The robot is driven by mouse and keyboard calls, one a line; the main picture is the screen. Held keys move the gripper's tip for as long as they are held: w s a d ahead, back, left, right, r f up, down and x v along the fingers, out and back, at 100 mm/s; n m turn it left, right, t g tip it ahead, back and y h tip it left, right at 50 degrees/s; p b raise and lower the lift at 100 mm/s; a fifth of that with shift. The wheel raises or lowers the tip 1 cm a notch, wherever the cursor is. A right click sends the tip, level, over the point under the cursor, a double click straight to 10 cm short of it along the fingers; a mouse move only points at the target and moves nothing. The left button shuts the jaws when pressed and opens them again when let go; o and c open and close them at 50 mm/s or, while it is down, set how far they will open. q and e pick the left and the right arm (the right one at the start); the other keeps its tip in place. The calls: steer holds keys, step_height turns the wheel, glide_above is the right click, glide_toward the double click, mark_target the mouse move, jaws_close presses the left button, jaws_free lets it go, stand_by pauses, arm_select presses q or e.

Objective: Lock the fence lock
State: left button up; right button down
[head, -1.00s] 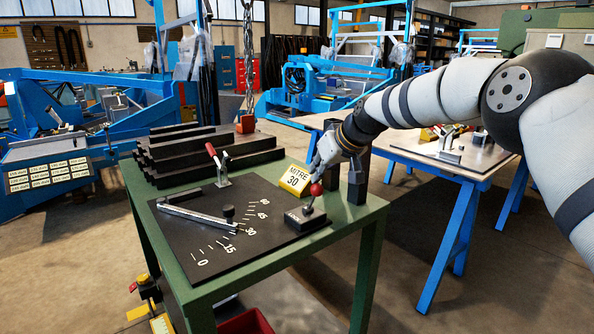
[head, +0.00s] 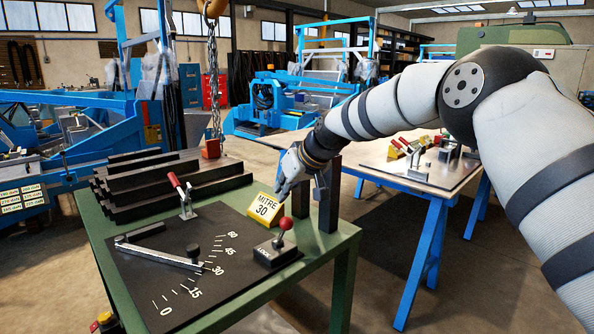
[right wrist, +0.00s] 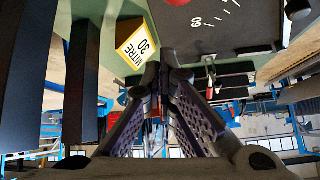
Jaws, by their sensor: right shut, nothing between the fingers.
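A black plate (head: 225,285) with a printed angle scale lies on a green table. A grey fence bar (head: 160,254) crosses it, its right end with a dark knob (head: 192,247) near the 30 mark. A lever with a red ball (head: 285,223) stands upright on a black block (head: 276,252) at the plate's right. A red-handled clamp (head: 180,192) stands behind, its handle tilted up. I cannot tell which one is the fence lock. My right gripper (head: 281,194) is shut and empty, above and behind the red ball, apart from it. My left gripper is out of view.
A yellow "MITRE 30" sign (head: 263,208) stands close below my right gripper; it also shows in the right wrist view (right wrist: 136,46). Two dark posts (head: 329,195) stand right of it. Dark bars (head: 165,178) are stacked at the back left.

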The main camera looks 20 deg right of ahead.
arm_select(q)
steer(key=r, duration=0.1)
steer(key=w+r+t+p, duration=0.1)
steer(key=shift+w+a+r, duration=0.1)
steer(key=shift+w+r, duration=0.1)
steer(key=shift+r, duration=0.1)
arm_select(e)
steer(key=s+f+v, duration=0.1)
steer(key=v, duration=0.8)
steer(key=shift+s, duration=0.45)
steer(key=shift+w, duration=0.1)
